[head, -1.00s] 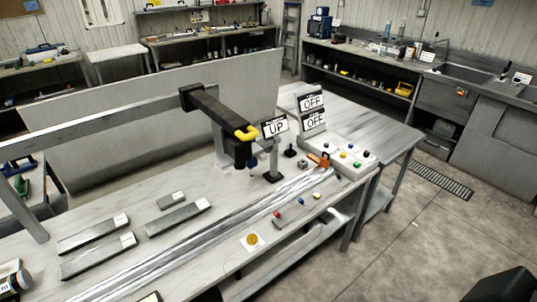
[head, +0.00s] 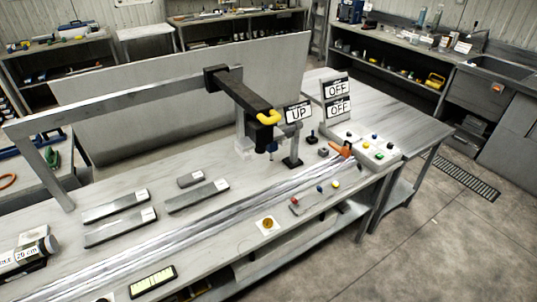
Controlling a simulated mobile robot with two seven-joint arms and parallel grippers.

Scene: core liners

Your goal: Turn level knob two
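No knob has a readable "level" or "two" label, so I cannot tell which is level knob two. A pale control box (head: 392,158) with several coloured knobs or buttons stands at the bench's right end. Neither of my grippers is in view.
An "UP" sign (head: 298,112) and two "OFF" signs (head: 337,89) stand behind the knobs. Grey bars (head: 120,229) lie at left. A box marked "20 cm" (head: 28,254) is front left. Floor at right is clear.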

